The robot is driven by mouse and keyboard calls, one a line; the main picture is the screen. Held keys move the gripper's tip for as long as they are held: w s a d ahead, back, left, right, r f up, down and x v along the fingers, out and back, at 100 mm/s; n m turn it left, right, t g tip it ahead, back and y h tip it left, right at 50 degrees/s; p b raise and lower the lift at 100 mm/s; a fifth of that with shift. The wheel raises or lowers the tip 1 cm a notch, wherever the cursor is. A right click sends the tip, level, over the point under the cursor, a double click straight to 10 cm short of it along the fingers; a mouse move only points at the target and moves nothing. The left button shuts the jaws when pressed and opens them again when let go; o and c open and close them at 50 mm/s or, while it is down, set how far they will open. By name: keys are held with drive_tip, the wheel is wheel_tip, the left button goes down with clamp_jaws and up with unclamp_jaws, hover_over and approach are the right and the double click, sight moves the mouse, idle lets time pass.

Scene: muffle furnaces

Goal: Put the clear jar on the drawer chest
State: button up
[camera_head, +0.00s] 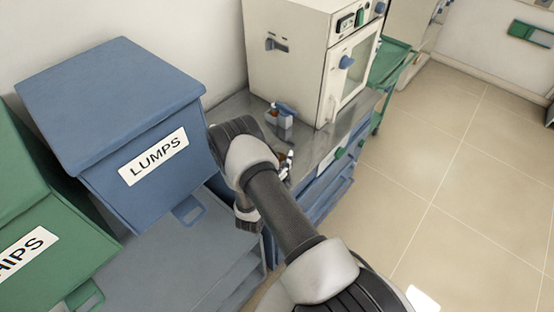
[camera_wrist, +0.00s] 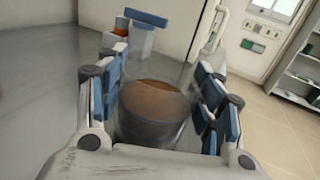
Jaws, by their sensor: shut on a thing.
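My gripper (camera_wrist: 160,85) is shut on the clear jar (camera_wrist: 152,112), which has brown contents and sits between the fingers in the wrist view. In the head view my gripper (camera_head: 287,165) is mostly hidden behind my arm, and the jar cannot be made out there. The unit with blue drawer fronts (camera_head: 328,190) and a grey metal top, likely the drawer chest, stands under and beyond my gripper. Its grey top (camera_wrist: 50,75) also shows in the wrist view. Whether the jar touches that top is unclear.
A cream furnace (camera_head: 295,60) stands on the metal top. A small holder (camera_head: 280,117) with orange and blue items sits before it, also seen in the wrist view (camera_wrist: 148,38). A blue LUMPS bin (camera_head: 120,110) and green bin (camera_head: 30,210) are at left. Floor is clear at right.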

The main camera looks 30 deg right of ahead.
drive_tip(key=shift+f, duration=0.25)
drive_tip(key=shift+f, duration=0.2)
drive_tip(key=o, duration=1.3)
drive_tip(key=shift+r, duration=0.1)
drive_tip(key=shift+r, duration=0.1)
